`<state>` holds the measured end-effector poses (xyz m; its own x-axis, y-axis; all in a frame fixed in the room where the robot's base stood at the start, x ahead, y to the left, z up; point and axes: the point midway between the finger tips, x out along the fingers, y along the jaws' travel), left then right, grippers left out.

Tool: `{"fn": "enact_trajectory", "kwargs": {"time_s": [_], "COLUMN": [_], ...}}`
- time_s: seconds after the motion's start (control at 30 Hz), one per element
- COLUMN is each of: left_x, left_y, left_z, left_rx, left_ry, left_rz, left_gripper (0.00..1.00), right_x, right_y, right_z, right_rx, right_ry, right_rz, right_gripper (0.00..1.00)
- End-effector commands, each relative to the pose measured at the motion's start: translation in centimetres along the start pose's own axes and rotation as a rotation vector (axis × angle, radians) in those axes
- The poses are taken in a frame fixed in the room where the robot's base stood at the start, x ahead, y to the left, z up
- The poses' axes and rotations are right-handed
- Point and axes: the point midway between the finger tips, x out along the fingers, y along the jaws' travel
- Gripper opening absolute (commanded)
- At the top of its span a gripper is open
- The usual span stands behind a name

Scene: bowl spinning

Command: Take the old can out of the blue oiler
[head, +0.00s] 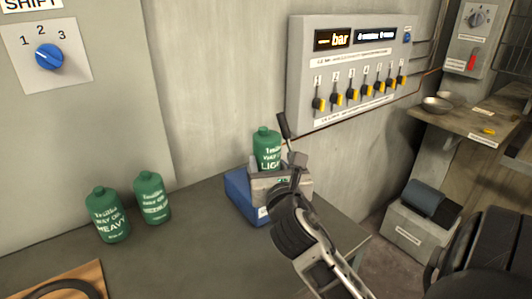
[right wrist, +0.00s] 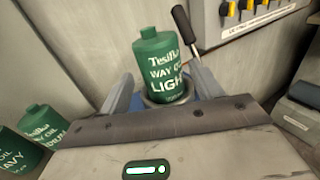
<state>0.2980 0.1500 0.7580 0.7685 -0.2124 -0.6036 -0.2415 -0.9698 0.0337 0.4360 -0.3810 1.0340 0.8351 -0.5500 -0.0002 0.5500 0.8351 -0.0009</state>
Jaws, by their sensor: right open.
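The blue oiler (head: 236,192) stands at the right part of the bench, with a blue body that also shows in the right wrist view (right wrist: 137,103). A green can marked LIGHT (head: 266,146) stands in it, slightly tilted in the right wrist view (right wrist: 160,62), its lower end inside a grey ring. A black-handled lever (head: 284,126) rises beside the can. My right gripper (head: 277,166) is open, its fingers on either side of the can's lower part. I cannot tell whether they touch it. The gripper hides much of the oiler's front. My left gripper is not in view.
Two more green cans, HEAVY (head: 108,216) and another (head: 152,199), stand on the bench at left. A wall panel (head: 352,68) with several yellow-black switches is behind the oiler to the right. A wooden board (head: 85,272) lies at front left. The bench between is clear.

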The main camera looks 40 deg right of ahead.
Motion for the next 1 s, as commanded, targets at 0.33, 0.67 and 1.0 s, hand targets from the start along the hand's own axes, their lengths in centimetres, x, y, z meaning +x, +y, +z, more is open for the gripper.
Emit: {"fn": "enact_trajectory", "kwargs": {"time_s": [0.33,0.67,1.0], "left_x": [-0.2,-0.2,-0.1], "left_y": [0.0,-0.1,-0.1], "left_z": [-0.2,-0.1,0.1], "left_rx": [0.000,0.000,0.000], "left_ry": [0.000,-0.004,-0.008], "left_rz": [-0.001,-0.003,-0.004], "left_gripper": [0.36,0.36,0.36], "right_x": [3.2,6.9,6.9], "right_y": [0.1,0.2,0.2], "right_z": [-0.1,-0.3,-0.4], "right_rx": [0.002,0.002,0.001], "right_ry": [0.000,0.000,0.000], "right_rz": [-0.002,0.001,0.001], "right_gripper": [0.65,0.65,0.29]}}
